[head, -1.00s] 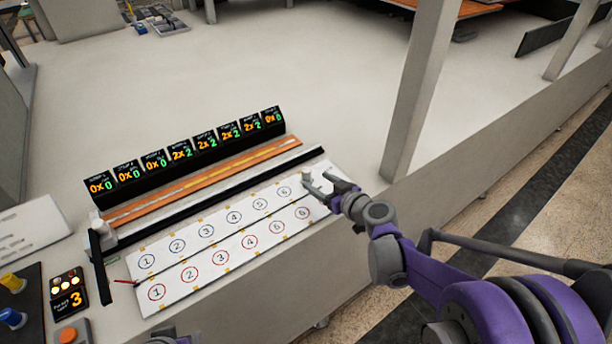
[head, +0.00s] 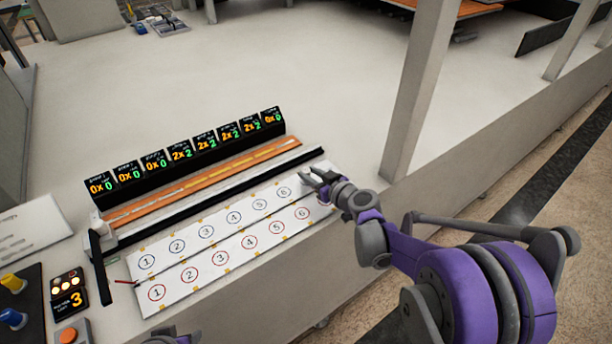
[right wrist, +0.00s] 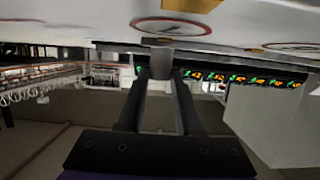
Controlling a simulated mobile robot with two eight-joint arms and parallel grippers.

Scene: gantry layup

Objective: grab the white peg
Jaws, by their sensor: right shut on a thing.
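The white peg (right wrist: 161,62) shows greyish in shadow in the right wrist view, between the two fingertips. My right gripper (head: 311,178) is shut on it at the right end of the white numbered board (head: 219,228), near the blue-ringed circle 6. In the head view the fingers mostly hide the peg. In the right wrist view my right gripper (right wrist: 160,72) has a finger on each side of it. I cannot tell whether the peg touches the board. A small part of my left arm's end (head: 172,337) shows at the bottom edge; its jaws are not clear.
A row of black counter displays (head: 185,152) stands behind the board, with an orange rail (head: 200,181) and a black bar between. A grey post (head: 418,90) rises right of my right gripper. A button panel (head: 67,300) is at lower left. The table behind the displays is largely clear.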

